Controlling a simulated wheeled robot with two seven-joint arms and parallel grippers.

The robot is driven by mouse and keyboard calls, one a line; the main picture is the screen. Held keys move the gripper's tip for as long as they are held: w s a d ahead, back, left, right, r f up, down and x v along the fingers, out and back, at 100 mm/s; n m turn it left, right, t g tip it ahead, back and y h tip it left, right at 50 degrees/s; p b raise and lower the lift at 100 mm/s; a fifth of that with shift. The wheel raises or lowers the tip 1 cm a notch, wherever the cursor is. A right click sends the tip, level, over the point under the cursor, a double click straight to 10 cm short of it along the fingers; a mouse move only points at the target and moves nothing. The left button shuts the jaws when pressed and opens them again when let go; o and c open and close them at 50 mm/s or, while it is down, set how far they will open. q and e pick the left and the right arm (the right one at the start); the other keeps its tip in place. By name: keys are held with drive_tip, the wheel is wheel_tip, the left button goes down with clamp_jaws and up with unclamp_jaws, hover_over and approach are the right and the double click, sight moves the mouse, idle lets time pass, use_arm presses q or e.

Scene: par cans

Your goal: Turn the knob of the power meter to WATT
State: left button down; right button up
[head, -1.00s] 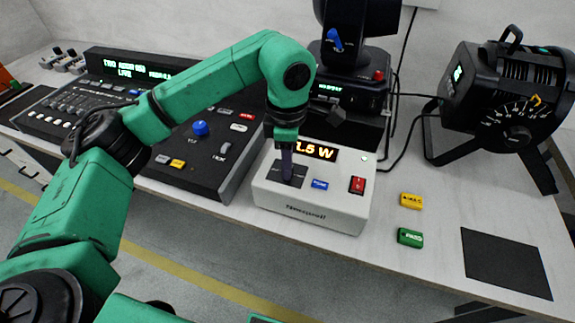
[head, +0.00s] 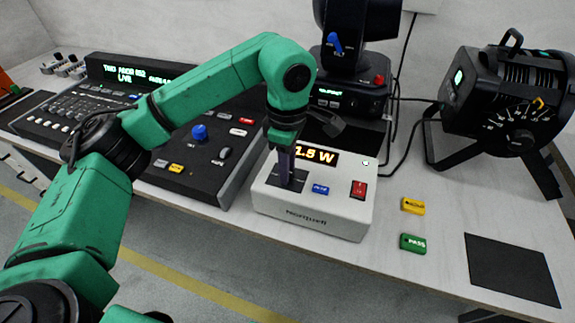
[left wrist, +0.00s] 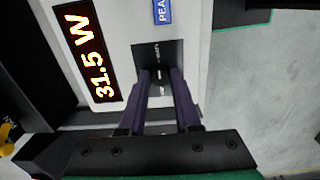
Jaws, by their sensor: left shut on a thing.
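The power meter (head: 318,222) is a white box at the table's front edge in the head view. Its lit orange display (left wrist: 88,52) reads 31.5 W in the left wrist view. A blue button (head: 320,189) and a red rocker switch (head: 358,188) sit on its top. My left gripper (head: 287,182) points down at the black dial plate (left wrist: 150,52) on the meter's left part. Its dark fingers (left wrist: 160,78) are shut on the knob, which they mostly hide. I cannot read which mark the knob points at. My right gripper is not in view.
A mixing console (head: 205,160) stands left of the meter. A black moving-head lamp (head: 352,85) stands behind, a par can (head: 510,100) at the right. Yellow (head: 412,205) and green PASS (head: 413,243) blocks lie right of the meter, near a black mat (head: 512,270).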

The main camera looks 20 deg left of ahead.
use_arm(q)
drive_tip(key=c, duration=0.6)
unclamp_jaws()
wheel_tip(320, 180, up, 6)
drive_tip(key=shift+w+f, duration=0.1)
wheel_tip(320, 180, up, 9)
drive_tip(key=p, duration=0.2)
